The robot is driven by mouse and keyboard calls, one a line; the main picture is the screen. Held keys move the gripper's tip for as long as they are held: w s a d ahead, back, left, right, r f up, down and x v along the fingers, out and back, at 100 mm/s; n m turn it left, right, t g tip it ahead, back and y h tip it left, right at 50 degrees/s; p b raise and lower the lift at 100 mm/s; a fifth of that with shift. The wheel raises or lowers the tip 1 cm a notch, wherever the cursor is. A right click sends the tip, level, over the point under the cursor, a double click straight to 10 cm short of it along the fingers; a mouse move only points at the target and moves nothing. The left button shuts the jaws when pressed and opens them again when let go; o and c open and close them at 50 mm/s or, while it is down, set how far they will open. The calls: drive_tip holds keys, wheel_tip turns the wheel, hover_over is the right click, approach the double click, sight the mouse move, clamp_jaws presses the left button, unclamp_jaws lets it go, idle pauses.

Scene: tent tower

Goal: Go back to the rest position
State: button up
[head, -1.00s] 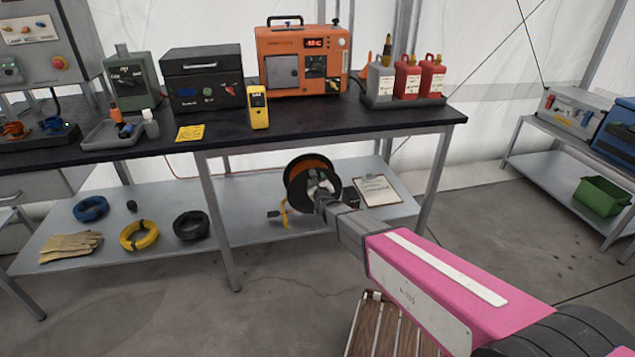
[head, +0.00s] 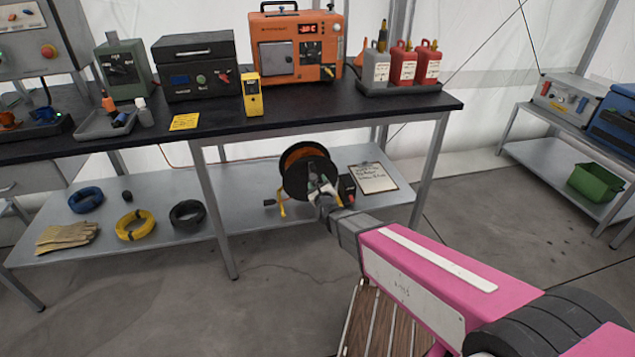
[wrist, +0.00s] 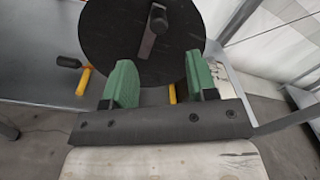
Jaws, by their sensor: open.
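My gripper (head: 323,190) is at the end of my pink arm, in front of the workbench's lower shelf in the head view. In the wrist view my gripper (wrist: 158,85) shows two green fingers spread apart with nothing held between them. Beyond them is the black disc of a cable reel (wrist: 140,35), with a crank handle on its face. In the head view the cable reel (head: 300,165) stands on the lower shelf, black with an orange inside, partly hidden by my gripper. I cannot tell the exact gap between fingers and reel.
The dark workbench (head: 220,128) carries an orange unit (head: 285,62), a yellow meter (head: 252,93) and red bottles (head: 402,65). Its lower shelf (head: 240,200) holds a clipboard (head: 373,178), cable coils (head: 134,226) and gloves (head: 66,236). Open floor (head: 480,220) lies to the right.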

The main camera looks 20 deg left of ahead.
drive_tip(key=w+d+f+n+g+h, duration=0.2)
drive_tip(key=d+n+g+h, duration=0.4)
drive_tip(key=d+n, duration=1.3)
drive_tip(key=s+d+r+n+g+h, duration=0.1)
drive_tip(key=s+d+g, duration=0.2)
drive_tip(key=d, duration=0.6)
drive_tip(key=s+d+n+g, duration=0.2)
drive_tip(key=s+d, duration=0.4)
drive_tip(key=d, duration=0.4)
drive_tip(key=s+d+r+n+g+h, duration=0.1)
drive_tip(key=s+d+g, duration=0.3)
drive_tip(key=d, duration=0.6)
drive_tip(key=shift+s+r+n+g+h, duration=0.35)
drive_tip(key=shift+s+n, duration=0.1)
drive_tip(key=shift+n, duration=0.15)
